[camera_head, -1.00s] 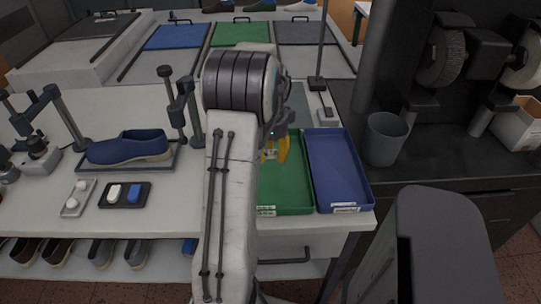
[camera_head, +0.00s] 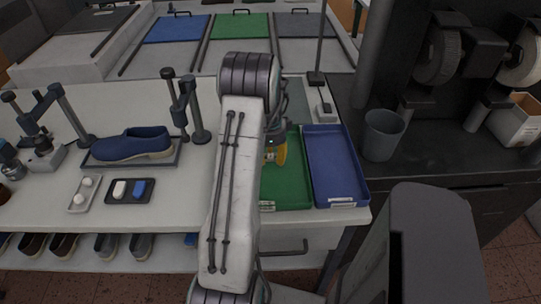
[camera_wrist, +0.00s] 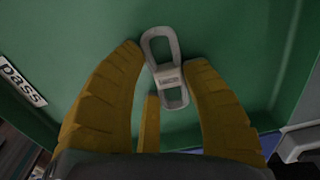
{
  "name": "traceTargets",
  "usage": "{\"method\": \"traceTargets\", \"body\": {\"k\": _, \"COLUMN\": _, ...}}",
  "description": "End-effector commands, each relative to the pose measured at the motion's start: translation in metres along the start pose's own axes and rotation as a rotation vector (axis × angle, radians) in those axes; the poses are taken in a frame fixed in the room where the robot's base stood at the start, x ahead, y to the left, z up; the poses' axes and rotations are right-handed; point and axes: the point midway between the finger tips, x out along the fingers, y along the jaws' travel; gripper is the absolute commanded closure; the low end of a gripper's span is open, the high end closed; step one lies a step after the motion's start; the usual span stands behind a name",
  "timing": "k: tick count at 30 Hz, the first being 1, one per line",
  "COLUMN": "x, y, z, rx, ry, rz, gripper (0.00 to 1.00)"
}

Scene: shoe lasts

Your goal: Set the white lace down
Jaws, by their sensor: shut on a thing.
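The white lace (camera_wrist: 169,76) shows in the wrist view as a pale figure-eight loop with a small band at its middle. It lies between the yellow fingers of my gripper (camera_wrist: 164,56), which are shut on it. The green tray (camera_wrist: 70,75) with a "pass" label fills the background. In the head view my gripper (camera_head: 277,152) is over the green tray (camera_head: 292,192), partly hidden by my arm. The lace cannot be made out there. I cannot tell whether the lace touches the tray floor.
A blue tray (camera_head: 334,170) stands right of the green one, and a grey cup (camera_head: 382,136) stands beyond it. A blue shoe (camera_head: 132,145) sits on a stand at left. A small dark tray (camera_head: 130,191) holds a white and a blue piece.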

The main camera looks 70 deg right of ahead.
Motion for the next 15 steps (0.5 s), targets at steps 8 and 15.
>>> {"method": "traceTargets", "body": {"k": 8, "x": 0.0011, "y": 0.0000, "z": -0.0001, "rx": 0.000, "ry": 0.000, "rz": 0.000, "gripper": 0.72}}
{"method": "traceTargets", "body": {"k": 15, "x": 0.0029, "y": 0.0000, "z": -0.0001, "rx": 0.000, "ry": 0.000, "rz": 0.000, "gripper": 0.45}}
